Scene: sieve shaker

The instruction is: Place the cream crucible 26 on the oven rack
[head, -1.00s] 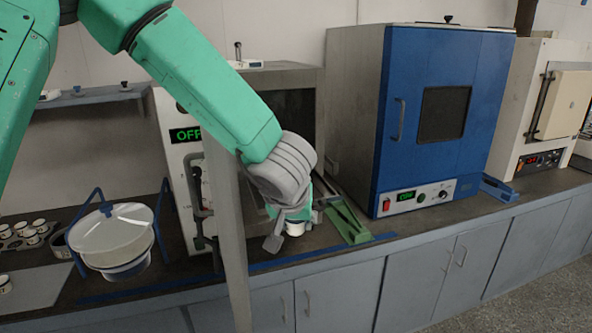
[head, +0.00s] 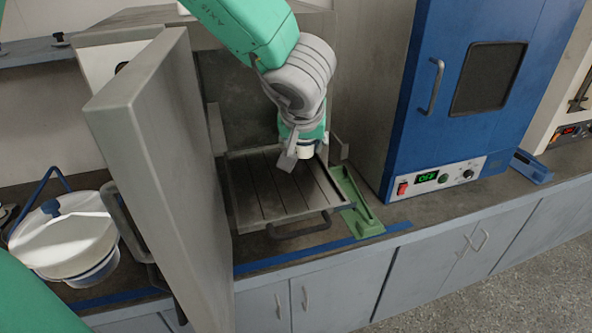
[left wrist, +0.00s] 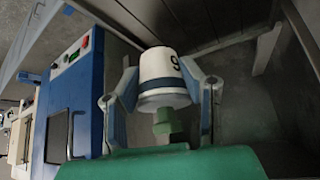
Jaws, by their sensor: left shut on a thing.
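The cream crucible (head: 304,151) is small, with a dark band. In the left wrist view the crucible (left wrist: 162,80) shows part of a dark number on its side, which I cannot read in full. My left gripper (head: 298,146) is shut on it, with a finger on each side. It holds the crucible over the back right part of the oven rack (head: 262,206), a slatted grey tray drawn out of the open oven. I cannot tell how high above the slats it is. My right gripper is not in view.
The open oven door (head: 150,150) stands tall to the left of the rack. A blue oven (head: 440,140) stands to the right, with a green stand (head: 355,205) between. A white-lidded vessel (head: 65,235) sits at the left. The rack's slats look bare.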

